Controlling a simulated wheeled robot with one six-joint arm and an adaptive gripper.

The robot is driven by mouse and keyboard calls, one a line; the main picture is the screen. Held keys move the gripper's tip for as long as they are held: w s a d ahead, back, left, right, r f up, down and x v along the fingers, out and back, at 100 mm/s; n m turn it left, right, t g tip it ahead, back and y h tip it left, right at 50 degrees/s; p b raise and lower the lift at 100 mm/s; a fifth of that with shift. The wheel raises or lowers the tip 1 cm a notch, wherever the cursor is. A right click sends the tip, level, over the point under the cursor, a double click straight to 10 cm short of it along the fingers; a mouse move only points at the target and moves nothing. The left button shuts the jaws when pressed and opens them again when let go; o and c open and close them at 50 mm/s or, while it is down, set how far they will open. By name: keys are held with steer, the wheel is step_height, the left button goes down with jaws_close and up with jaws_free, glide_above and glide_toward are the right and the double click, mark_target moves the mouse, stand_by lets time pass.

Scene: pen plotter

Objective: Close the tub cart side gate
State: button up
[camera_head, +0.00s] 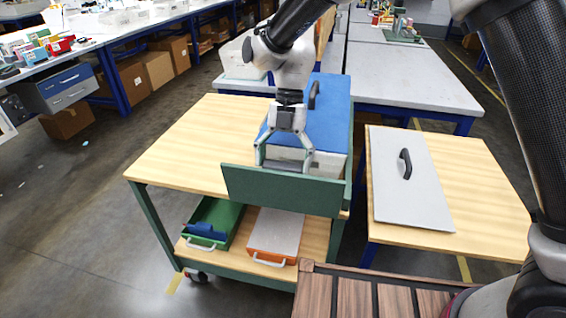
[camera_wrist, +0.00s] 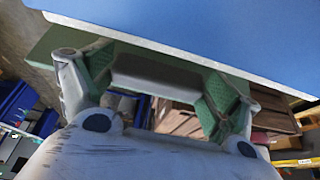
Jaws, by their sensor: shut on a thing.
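The side gate is a dark green panel (camera_head: 270,188) at the near edge of the wooden-topped cart (camera_head: 180,150), in front of the tub. It looks roughly upright, but I cannot tell whether it is fully against the cart. The tub (camera_head: 333,92) has a blue top and pale sides and sits on the cart. The wrist view shows this bar (camera_wrist: 155,78) between the fingers, with the green gate (camera_wrist: 48,48) and the tub's blue top (camera_wrist: 230,35) beyond.
A side table (camera_head: 480,190) at the right holds a grey lid-like panel (camera_head: 415,195) with a black handle. Green (camera_head: 212,220) and orange-fronted (camera_head: 276,235) trays sit on the cart's lower shelf. A grey workbench (camera_head: 415,80) stands behind. Open floor lies at the left.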

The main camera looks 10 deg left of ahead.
steer(key=o, duration=1.2)
steer(key=v, duration=1.2)
steer(key=shift+c, duration=0.4)
